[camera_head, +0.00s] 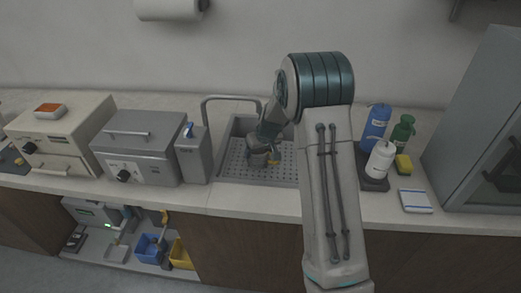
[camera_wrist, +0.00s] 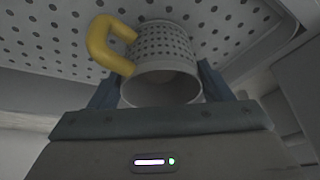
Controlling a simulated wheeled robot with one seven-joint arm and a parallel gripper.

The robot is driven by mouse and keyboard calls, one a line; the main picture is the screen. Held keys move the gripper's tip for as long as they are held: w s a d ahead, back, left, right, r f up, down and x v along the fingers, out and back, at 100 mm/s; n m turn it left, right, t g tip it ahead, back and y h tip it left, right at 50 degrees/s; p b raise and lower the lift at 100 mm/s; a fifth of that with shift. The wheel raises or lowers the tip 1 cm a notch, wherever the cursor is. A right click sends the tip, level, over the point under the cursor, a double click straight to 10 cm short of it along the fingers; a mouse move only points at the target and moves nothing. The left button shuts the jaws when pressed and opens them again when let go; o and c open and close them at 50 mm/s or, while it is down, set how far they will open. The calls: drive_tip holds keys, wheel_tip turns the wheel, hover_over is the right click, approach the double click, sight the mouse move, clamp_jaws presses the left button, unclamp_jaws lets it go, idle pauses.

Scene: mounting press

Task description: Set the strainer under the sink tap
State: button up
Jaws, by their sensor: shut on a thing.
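The strainer (camera_wrist: 163,45) is a pale perforated cup with a thick yellow handle (camera_wrist: 103,42). In the wrist view it sits between the two fingers of my gripper (camera_wrist: 157,88), which is shut on it. Most of the strainer is hidden there. The tap (camera_head: 231,98) is a grey arched pipe at the sink's back left. I cannot tell whether the strainer touches the perforated sink floor.
A grey box (camera_head: 193,156) and a grey oven-like unit (camera_head: 138,148) stand left of the sink. Right of my arm are a blue bottle (camera_head: 375,127), a white bottle (camera_head: 380,160), a green bottle (camera_head: 402,130) and a yellow sponge (camera_head: 403,164). The left sink floor is clear.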

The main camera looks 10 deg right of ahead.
drive_tip(key=shift+f, duration=0.2)
drive_tip(key=o, duration=1)
drive_tip(key=shift+r, duration=0.1)
drive_tip(key=b+v, duration=0.1)
drive_tip(key=v, duration=1.1)
drive_tip(key=s+r+m, duration=0.1)
drive_tip(key=s+r, duration=0.2)
drive_tip(key=s, duration=1.3)
drive_tip(key=s+a+r+m+g+h, duration=0.1)
drive_tip(key=s+r, duration=0.2)
drive_tip(key=s, duration=1.2)
drive_tip(key=shift+s+r+m, duration=0.25)
drive_tip(key=shift+s+m, duration=0.05)
drive_tip(key=shift+s, duration=0.05)
